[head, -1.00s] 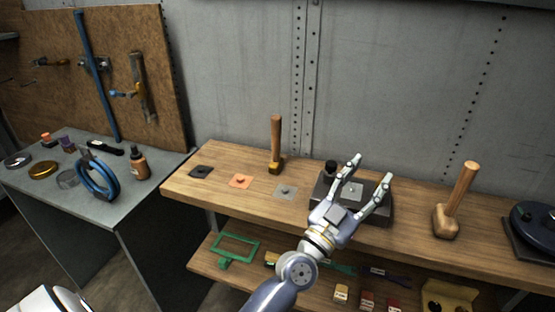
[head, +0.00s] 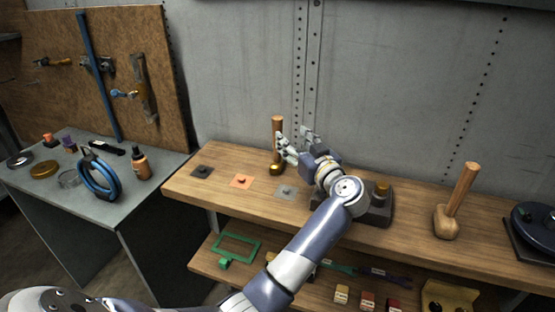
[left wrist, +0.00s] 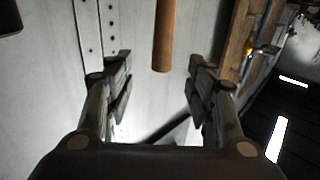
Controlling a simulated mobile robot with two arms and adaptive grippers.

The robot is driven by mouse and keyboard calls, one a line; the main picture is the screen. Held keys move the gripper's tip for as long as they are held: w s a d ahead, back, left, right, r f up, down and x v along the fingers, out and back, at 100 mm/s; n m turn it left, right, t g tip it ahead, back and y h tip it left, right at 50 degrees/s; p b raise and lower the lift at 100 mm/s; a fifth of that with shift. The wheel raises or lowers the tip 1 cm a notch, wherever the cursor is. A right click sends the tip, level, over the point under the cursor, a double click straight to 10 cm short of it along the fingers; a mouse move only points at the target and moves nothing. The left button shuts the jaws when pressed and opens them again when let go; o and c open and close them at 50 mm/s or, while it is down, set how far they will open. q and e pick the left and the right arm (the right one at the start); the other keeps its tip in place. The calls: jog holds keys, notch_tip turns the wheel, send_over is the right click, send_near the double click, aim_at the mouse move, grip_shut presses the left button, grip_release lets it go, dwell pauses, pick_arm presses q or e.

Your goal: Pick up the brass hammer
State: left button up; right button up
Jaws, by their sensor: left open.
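The brass hammer (head: 277,166) stands upright on the wooden bench, its brass head down and its wooden handle up. My left gripper (head: 292,139) is open just right of the handle, level with its upper part, and one finger appears close to or overlapping the handle. In the left wrist view, the wooden handle (left wrist: 164,36) shows in the gap between the fingertips of my open left gripper (left wrist: 160,64), apart from both fingers. The hammer's head is not in that view. My right gripper is not in view.
A wooden mallet (head: 447,223) stands on the bench at the right. Small dark, orange and grey pads (head: 241,182) lie left of and in front of the hammer. A riveted wall (head: 400,80) rises behind.

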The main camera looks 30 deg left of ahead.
aim_at(280, 126)
pick_arm(q)
jog(key=x, duration=0.4)
jog(key=shift+w+a, duration=0.1)
jog(key=shift+a, duration=0.2)
jog(key=p+x, duration=0.1)
jog(key=x, duration=0.4)
jog(key=shift+a+r, duration=0.15)
grip_shut()
jog(key=shift+r, duration=0.15)
